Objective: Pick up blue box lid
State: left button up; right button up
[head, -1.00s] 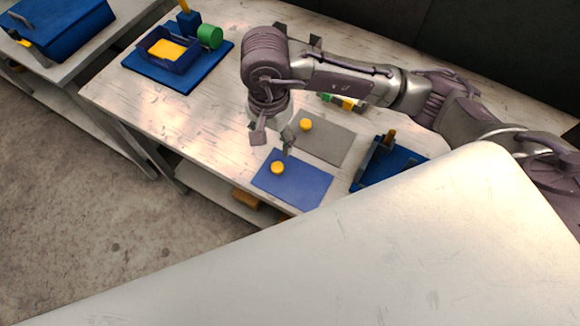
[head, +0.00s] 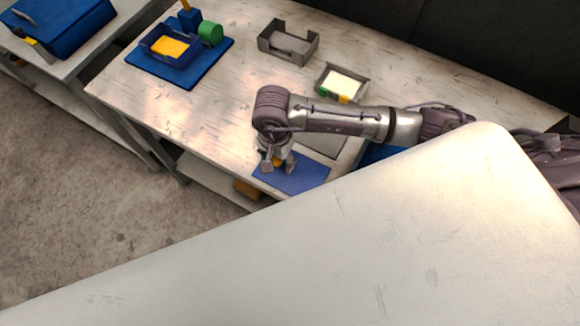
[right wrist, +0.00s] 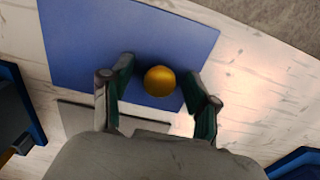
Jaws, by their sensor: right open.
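In the right wrist view the blue lid (right wrist: 120,35) fills the upper left. My right gripper (head: 277,166) is low over the lid's left end. In the right wrist view my right gripper (right wrist: 158,88) is open, with one finger on each side of the knob. A gap shows between the knob and each finger. My left gripper is not in view.
A grey plate (head: 325,142) lies beside the blue lid, partly under my arm. Behind stand a grey open tray (head: 288,44) and another with a pale block (head: 342,84). A blue base (head: 195,73) is at the table's far left. A blue box (head: 62,25) sits on another table.

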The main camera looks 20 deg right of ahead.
grip_shut()
dwell(0.3)
